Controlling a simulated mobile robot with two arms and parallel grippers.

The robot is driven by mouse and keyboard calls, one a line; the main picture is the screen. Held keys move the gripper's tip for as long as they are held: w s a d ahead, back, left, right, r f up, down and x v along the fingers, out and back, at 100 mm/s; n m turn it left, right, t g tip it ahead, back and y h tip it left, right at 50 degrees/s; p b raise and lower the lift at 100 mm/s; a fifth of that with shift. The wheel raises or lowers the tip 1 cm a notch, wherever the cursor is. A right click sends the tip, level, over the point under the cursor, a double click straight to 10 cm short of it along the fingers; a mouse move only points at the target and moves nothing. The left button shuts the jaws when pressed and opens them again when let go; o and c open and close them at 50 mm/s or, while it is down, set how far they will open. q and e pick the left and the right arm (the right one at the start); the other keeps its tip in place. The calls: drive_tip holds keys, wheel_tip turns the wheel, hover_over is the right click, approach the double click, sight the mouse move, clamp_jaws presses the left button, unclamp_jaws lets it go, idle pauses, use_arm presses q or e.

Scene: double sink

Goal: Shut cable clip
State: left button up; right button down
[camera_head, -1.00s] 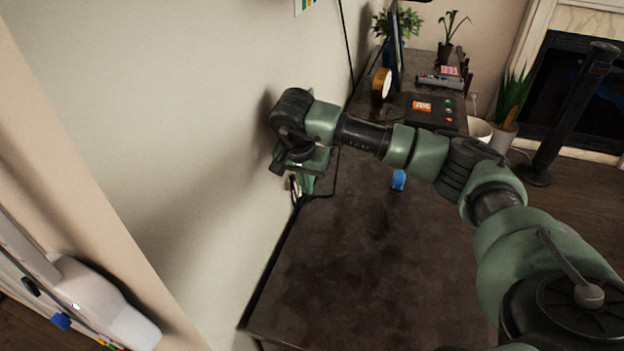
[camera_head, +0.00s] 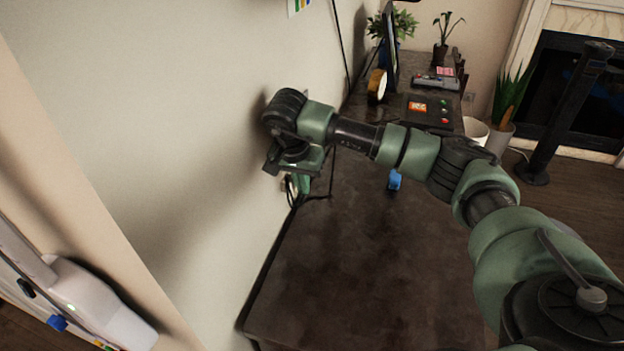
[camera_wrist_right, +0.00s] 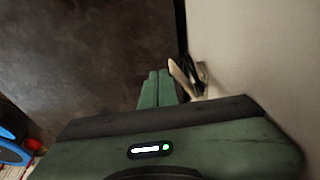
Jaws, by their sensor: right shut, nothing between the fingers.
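The cable clip (camera_wrist_right: 183,78) shows in the right wrist view as a small pale piece with a raised flap, beside the wall. It looks open, with dark cable (camera_wrist_right: 181,28) running to it. In the head view only a small pale part of the clip (camera_head: 284,186) shows low on the wall, mostly hidden behind my gripper. My right gripper (camera_head: 304,186) is shut and empty, pointing down close to the wall. In the right wrist view its fingertips (camera_wrist_right: 157,77) are together just left of the clip; I cannot tell if they touch it. My left gripper is not in view.
The dark tabletop (camera_head: 340,270) below is mostly clear. A blue object (camera_head: 394,180) stands on it beyond my arm. A control box (camera_head: 430,110), a round gold-rimmed object (camera_head: 377,86) and plants are farther back. The pale wall (camera_head: 190,120) bounds the left side.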

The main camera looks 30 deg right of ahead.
drive_tip(key=shift+w+a+r+t, duration=0.3)
drive_tip(key=shift+w+a+r, duration=0.1)
drive_tip(key=shift+w+r, duration=0.3)
drive_tip(key=r+p, duration=0.1)
drive_tip(key=s+r+p, duration=0.1)
drive_tip(key=r+p, duration=0.1)
drive_tip(key=shift+s+d+r, duration=0.2)
drive_tip(key=shift+d+r, duration=0.1)
drive_tip(key=shift+r, duration=0.1)
drive_tip(key=shift+s+d+f, duration=0.1)
drive_tip(key=shift+d, duration=0.05)
